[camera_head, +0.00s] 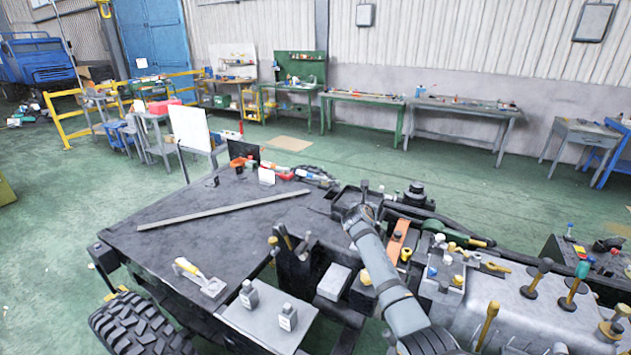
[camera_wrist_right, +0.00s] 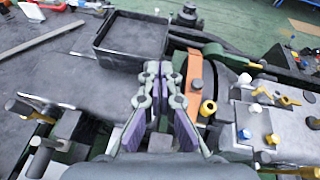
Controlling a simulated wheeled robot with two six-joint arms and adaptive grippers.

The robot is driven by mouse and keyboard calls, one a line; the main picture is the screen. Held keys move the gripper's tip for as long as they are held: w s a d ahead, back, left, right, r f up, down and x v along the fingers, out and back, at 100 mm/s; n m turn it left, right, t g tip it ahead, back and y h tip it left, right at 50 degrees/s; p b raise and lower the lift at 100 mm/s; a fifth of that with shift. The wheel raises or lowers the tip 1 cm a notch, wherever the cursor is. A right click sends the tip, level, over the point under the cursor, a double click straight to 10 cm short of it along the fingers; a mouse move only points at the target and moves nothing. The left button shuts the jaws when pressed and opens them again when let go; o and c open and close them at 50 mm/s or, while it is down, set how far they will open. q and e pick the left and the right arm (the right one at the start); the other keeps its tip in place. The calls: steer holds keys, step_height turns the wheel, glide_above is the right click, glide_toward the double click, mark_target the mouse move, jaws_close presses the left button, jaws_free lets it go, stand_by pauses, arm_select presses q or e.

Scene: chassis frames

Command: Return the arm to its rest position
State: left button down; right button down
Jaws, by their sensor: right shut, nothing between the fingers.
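My right arm (camera_head: 385,275) reaches in from the bottom of the head view, out over the chassis frame. Its gripper is largely hidden behind the wrist there. In the right wrist view my right gripper (camera_wrist_right: 158,70) is shut and empty, its fingertips together. It is above the chassis, in front of a dark open tray (camera_wrist_right: 133,38) and left of an orange part (camera_wrist_right: 199,85). I cannot tell its exact height above them. My left arm and gripper are not in view.
A dark flat plate (camera_head: 190,235) carries a long grey bar (camera_head: 225,210). Grey blocks with knobs (camera_head: 287,318) stand near its front. A grey engine-like block (camera_head: 500,300) with upright levers lies right of my arm. Workbenches (camera_head: 455,105) line the far wall, with open green floor before them.

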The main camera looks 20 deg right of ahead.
steer(key=s+a+f+m+g+y, duration=0.2)
steer(key=s+a+f+m, duration=0.45)
steer(key=s, duration=0.35)
steer(key=s+a+f+m+g+y, duration=0.1)
steer(key=s+a+f+m+y, duration=0.1)
steer(key=s+a+f+m, duration=0.5)
steer(key=s+a+m+g+y, duration=0.2)
steer(key=s+a+m, duration=0.35)
steer(key=s, duration=0.75)
steer(key=s+a+m+g+y, duration=0.1)
steer(key=s+a+m+y, duration=0.15)
steer(key=s+m, duration=0.85)
steer(key=s+d+f+n+g+b, duration=0.1)
steer(key=s+f+b, duration=0.1)
steer(key=f, duration=1.3)
steer(key=s+d+f+n+g+b, duration=0.1)
steer(key=f+b, duration=0.2)
steer(key=f, duration=1.3)
steer(key=s+d+f+g+b, duration=0.1)
steer(key=s+f+b, duration=0.2)
steer(key=s+f, duration=1.6)
steer(key=shift+d+f, duration=0.3)
steer(key=shift+f, duration=0.45)
